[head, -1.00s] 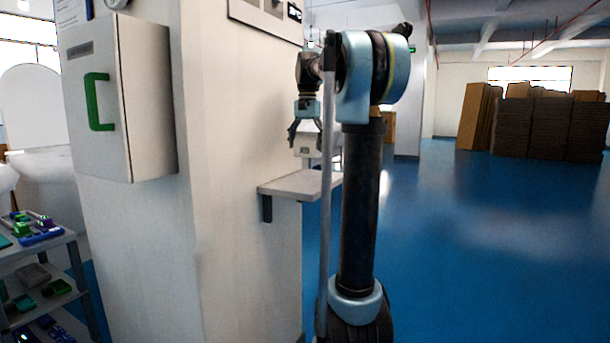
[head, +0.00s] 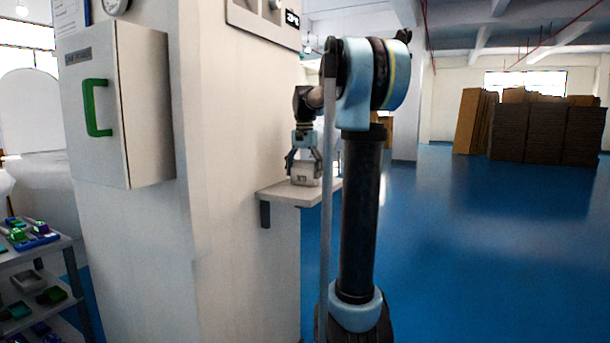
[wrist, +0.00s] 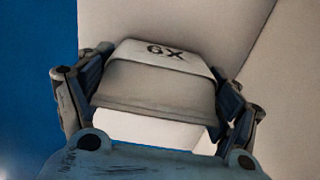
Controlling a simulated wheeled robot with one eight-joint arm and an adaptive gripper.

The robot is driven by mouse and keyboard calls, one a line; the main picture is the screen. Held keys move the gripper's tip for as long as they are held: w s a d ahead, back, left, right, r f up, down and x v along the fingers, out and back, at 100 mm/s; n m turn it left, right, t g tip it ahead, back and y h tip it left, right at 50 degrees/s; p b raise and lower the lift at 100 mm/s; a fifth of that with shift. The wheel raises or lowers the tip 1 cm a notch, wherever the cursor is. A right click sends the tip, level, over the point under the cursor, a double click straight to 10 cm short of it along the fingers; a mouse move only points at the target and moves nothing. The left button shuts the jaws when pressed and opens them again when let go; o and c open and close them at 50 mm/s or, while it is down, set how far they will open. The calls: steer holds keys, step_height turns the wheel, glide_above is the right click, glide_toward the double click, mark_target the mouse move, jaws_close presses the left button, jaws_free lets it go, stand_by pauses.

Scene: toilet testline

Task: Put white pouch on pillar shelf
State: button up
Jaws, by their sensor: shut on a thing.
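The white pouch (head: 304,173) is a small whitish block at the pillar shelf in the head view. It fills the middle of the wrist view (wrist: 158,82), with "6X" printed on it. My gripper (head: 303,166) is shut on it, with one finger on each side. The pillar shelf (head: 290,194) is a pale board on a dark bracket, fixed to the pillar's right side. The pouch is upright just over the shelf board; I cannot tell whether its bottom touches.
The white pillar (head: 230,230) stands left of the shelf. A wall cabinet (head: 120,105) with a green handle hangs on it. A rack (head: 40,260) with several small items is at the far left. Blue floor (head: 500,250) is clear on the right, with cardboard stacks (head: 540,125) behind.

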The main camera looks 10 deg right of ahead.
mark_target(304, 168)
steer(key=o, duration=1)
step_height(304, 168, up, 12)
stand_by(0.4)
